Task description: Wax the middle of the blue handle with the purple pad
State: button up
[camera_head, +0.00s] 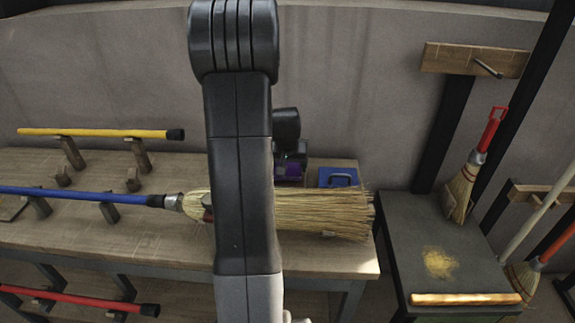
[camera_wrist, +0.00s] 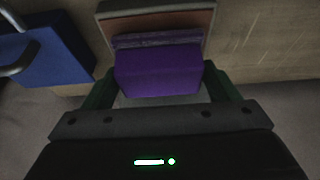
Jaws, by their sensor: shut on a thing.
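The purple pad (camera_wrist: 158,70) sits between the green fingers of my gripper (camera_wrist: 160,82) in the wrist view, and the gripper is shut on it. In the head view the pad (camera_head: 288,172) shows partly below my gripper (camera_head: 290,158), at the back right of the workbench. The blue handle (camera_head: 80,195) lies level on wooden supports at the left, apart from the pad. Its black end joins a metal collar and a straw broom head (camera_head: 325,212). My arm hides part of the broom head.
A blue block with a grey handle (camera_head: 338,177) stands right of the pad; it also shows in the wrist view (camera_wrist: 50,52). A brown, grey-rimmed holder (camera_wrist: 195,22) is close beside the pad. A yellow handle (camera_head: 95,133) lies behind the blue one, a red handle (camera_head: 75,300) below.

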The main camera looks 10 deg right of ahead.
aim_at(288, 164)
jog(key=shift+f+b, duration=0.5)
jog(key=shift+f, duration=0.05)
dwell(1.4)
jog(key=shift+r, duration=0.1)
jog(key=shift+r+p, duration=2.25)
jog(key=shift+r, duration=1.2)
